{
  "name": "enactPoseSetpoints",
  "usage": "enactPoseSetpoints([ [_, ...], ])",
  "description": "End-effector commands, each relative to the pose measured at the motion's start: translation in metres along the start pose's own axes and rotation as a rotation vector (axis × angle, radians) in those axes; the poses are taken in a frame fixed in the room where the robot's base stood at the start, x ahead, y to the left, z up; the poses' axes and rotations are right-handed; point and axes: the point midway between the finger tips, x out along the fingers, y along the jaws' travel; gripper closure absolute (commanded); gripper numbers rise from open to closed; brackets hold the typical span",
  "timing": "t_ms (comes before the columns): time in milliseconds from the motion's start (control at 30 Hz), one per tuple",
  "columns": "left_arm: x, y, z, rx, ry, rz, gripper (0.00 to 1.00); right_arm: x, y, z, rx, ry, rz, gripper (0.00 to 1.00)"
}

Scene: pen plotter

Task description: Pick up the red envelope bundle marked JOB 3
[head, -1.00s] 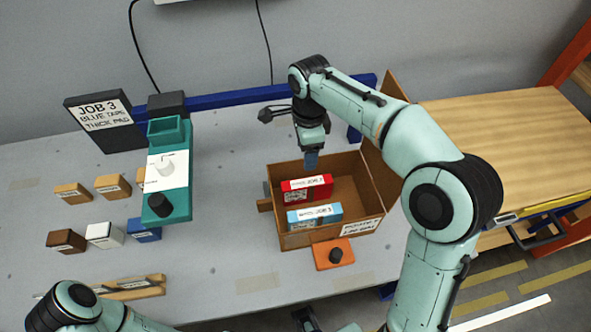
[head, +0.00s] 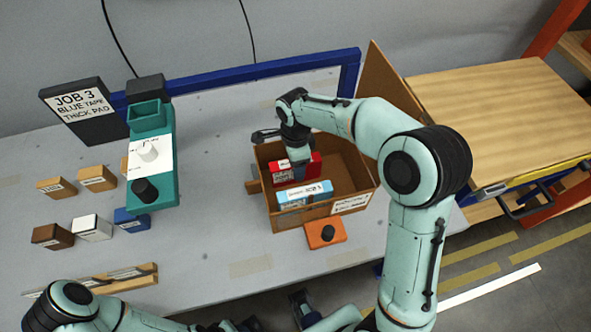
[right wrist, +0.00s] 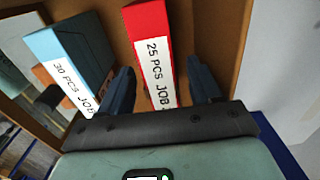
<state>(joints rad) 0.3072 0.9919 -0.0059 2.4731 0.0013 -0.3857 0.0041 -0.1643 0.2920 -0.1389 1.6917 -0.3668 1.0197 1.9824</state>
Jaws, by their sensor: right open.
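The red envelope bundle (head: 315,167) stands in the open cardboard box (head: 342,205), toward its back. In the right wrist view the red bundle (right wrist: 150,45) has a white label reading "25 PCS JOB" and a partly cut-off number. My right gripper (head: 298,164) is open above it. Its two fingers (right wrist: 163,88) are on either side of the bundle, with a visible gap to each; contact is not visible. My left arm is at the bottom left; a dark part at the bottom edge could be its gripper, but its jaws are unclear.
A light-blue bundle (head: 304,193) stands beside the red one, in front; it also shows in the right wrist view (right wrist: 72,58). An orange block with a black knob (head: 325,234) sits before the box. The teal plotter (head: 152,170) and several small blocks are left.

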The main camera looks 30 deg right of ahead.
Motion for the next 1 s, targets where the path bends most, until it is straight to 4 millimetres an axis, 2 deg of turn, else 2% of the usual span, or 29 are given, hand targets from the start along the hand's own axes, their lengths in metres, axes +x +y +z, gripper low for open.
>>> enactPoseSetpoints([
  [267,0.000,0.000,0.000,0.000,0.000,0.000,0.57,0.005,0.000,0.000,0.000,0.000,-0.002,0.36],
  [300,0.000,0.000,0.000,0.000,0.000,0.000,0.57,0.005,0.000,0.000,0.000,0.000,-0.002,0.43],
  [367,0.000,0.000,0.000,0.000,0.000,0.000,0.57,0.005,0.000,0.000,0.000,0.000,-0.002,0.62],
  [400,0.000,0.000,0.000,0.000,0.000,0.000,0.57,0.005,0.000,0.000,0.000,0.000,-0.002,0.75],
  [467,0.000,0.000,0.000,0.000,0.000,0.000,0.57,0.004,0.000,0.000,0.000,0.000,-0.002,0.95],
  [800,0.000,0.000,0.000,0.000,0.000,0.000,0.57,0.002,-0.001,0.000,0.000,-0.001,-0.002,0.96],
  [1000,-0.003,0.001,0.000,0.000,0.001,0.000,0.57,-0.016,-0.001,0.000,0.000,-0.001,-0.005,0.96],
])
